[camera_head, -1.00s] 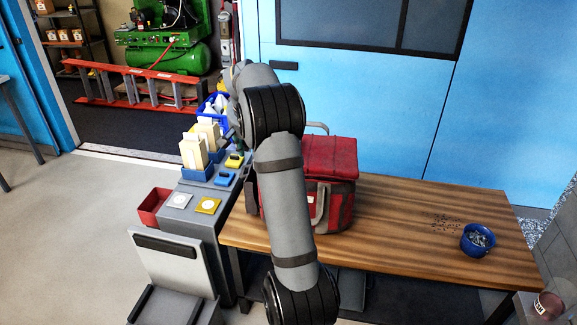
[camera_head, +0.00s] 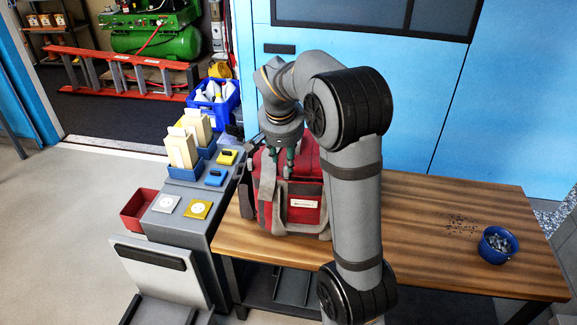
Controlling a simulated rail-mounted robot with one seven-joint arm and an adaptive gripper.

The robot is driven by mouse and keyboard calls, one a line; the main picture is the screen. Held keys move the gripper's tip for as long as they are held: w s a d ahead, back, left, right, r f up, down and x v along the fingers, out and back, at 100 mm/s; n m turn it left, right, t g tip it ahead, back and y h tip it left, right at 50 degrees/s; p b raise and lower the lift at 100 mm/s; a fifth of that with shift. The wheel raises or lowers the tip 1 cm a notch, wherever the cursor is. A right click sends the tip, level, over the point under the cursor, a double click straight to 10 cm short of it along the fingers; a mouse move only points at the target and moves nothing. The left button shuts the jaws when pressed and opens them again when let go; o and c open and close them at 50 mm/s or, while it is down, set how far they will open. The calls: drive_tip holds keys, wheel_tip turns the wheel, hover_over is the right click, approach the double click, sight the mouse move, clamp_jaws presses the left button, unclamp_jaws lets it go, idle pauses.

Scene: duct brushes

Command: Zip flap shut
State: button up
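A red and grey bag (camera_head: 305,190) with a white label on its front stands on the left part of the wooden table (camera_head: 440,240). Grey straps run down its left side. My gripper (camera_head: 282,161) points down over the upper left part of the bag, and its two dark green fingers look spread apart. I see nothing between them. Whether the fingertips touch the bag is unclear. My arm and gripper hide much of the bag's top and right side, so I cannot make out the flap's edge or its zip.
A blue bowl (camera_head: 497,246) with grey pieces stands at the table's right, beside dark specks. A grey bench (camera_head: 183,231) at the left carries cartons, blue and yellow blocks and square plates. A red bin (camera_head: 139,208) is at its side.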

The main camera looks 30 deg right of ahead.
sight(286, 167)
drive_tip(key=x, duration=0.5)
drive_tip(key=shift+w+f, duration=0.15)
drive_tip(key=shift+f, duration=0.1)
drive_tip(key=c, duration=0.3)
clamp_jaws()
